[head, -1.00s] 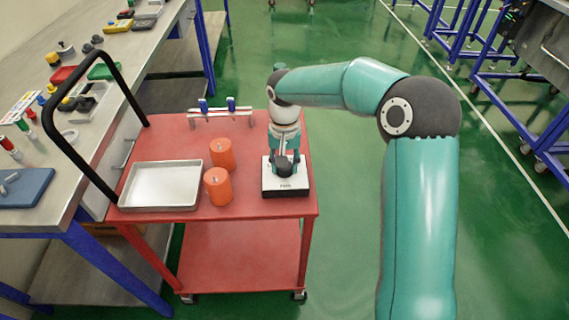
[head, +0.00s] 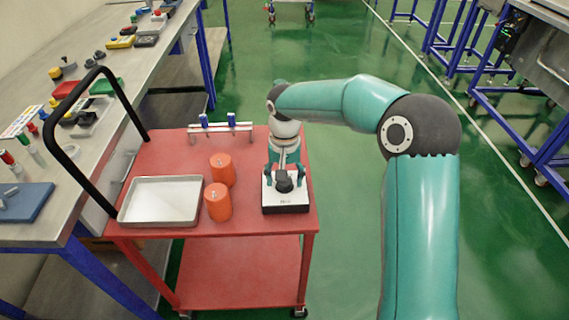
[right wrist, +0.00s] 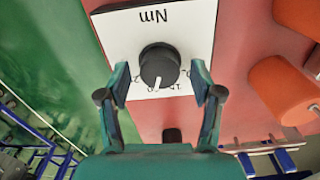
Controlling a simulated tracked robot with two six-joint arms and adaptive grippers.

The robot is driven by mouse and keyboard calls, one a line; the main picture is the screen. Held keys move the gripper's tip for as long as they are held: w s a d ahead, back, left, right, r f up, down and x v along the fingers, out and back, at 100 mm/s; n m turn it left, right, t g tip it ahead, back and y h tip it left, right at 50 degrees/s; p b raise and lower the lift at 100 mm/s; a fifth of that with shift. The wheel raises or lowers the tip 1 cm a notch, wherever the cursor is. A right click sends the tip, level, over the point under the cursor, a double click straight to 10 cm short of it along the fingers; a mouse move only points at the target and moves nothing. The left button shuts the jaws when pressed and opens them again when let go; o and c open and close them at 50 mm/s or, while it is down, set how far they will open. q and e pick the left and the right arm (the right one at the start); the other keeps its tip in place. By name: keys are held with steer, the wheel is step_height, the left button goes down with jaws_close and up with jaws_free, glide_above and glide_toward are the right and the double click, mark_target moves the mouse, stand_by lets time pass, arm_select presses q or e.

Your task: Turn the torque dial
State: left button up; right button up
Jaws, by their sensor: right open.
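The torque dial (head: 284,183) is a black knob on a white-topped box (head: 287,201) on the right side of the red cart. In the right wrist view the dial (right wrist: 160,66) shows a white pointer line and the white plate (right wrist: 195,25) reads "Nm", upside down. My right gripper (head: 284,178) is above the box. In the right wrist view its fingers (right wrist: 161,84) are open, one on each side of the dial, with gaps between them and the knob. Most of the scale is hidden by the knob or too small to read. My left gripper is not in view.
Two orange cylinders (head: 218,202) stand left of the box on the red cart (head: 250,222). A metal tray (head: 160,222) lies further left. A small rack with blue clips (head: 220,129) stands at the back. A workbench (head: 40,212) runs along the left.

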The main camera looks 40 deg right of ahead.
step_height(320, 180, up, 12)
steer(key=shift+f, duration=0.25)
stand_by(0.6)
